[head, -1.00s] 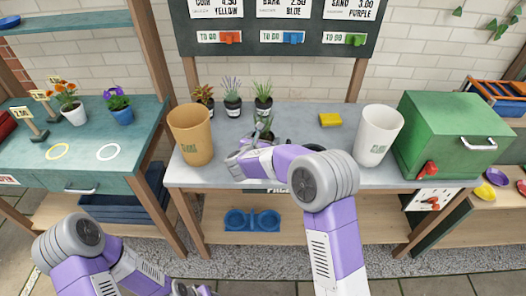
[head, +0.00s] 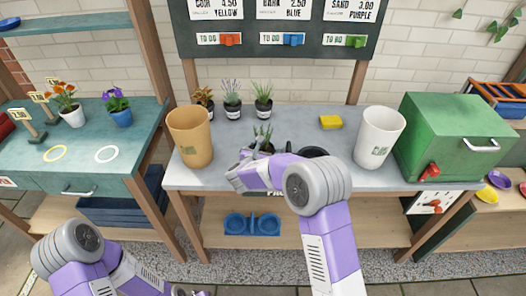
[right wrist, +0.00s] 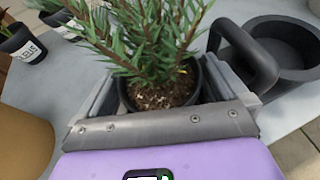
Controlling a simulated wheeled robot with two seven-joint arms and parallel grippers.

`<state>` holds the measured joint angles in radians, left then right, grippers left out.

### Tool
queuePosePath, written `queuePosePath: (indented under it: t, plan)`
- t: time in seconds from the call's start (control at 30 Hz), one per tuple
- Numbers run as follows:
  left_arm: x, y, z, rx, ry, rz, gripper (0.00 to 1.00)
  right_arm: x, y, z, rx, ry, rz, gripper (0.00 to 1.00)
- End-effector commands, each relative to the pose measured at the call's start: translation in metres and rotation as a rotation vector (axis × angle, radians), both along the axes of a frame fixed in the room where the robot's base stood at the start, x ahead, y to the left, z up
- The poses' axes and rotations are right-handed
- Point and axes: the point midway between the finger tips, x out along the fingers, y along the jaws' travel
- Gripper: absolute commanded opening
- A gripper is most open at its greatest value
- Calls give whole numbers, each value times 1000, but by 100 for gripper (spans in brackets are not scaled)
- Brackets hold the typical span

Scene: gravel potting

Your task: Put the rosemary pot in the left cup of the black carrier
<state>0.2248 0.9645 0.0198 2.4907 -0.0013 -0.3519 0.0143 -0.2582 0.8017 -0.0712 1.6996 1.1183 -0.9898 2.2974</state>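The rosemary pot, a dark pot with green needle leaves (right wrist: 160,92), sits between the fingers of my right gripper in the right wrist view. Its leaves also show in the head view (head: 263,137), just beyond my right gripper (head: 240,172). The fingers close in on both sides of the pot, and it is upright. The black carrier (right wrist: 248,55) is right of the pot in the wrist view, with a handle and one clear round cup; its other cup is not clear. In the head view my arm hides most of the carrier (head: 314,151). My left gripper is mostly cut off at the bottom edge.
Several labelled plant pots (head: 232,109) stand at the back of the grey bench. An orange-tan bin (head: 190,137) stands left, a white bin (head: 379,136) right.

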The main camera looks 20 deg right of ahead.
Motion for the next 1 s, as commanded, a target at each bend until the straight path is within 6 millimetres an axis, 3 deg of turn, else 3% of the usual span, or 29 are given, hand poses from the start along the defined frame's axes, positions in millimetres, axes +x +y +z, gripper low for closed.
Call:
queuePosePath:
  t: [0.17, 0.7, 1.0]
  plan:
    - [0, 0, 7, 0, 0, 0, 45, 0, 0, 5, -1, 1, 0, 100]
    - [0, 0, 17, 0, 0, 0, 45, -81, 55, 44, 1, 0, 2, 100]
    - [0, 0, 18, 0, 0, 0, 45, -92, 62, 49, -1, 1, 0, 100]
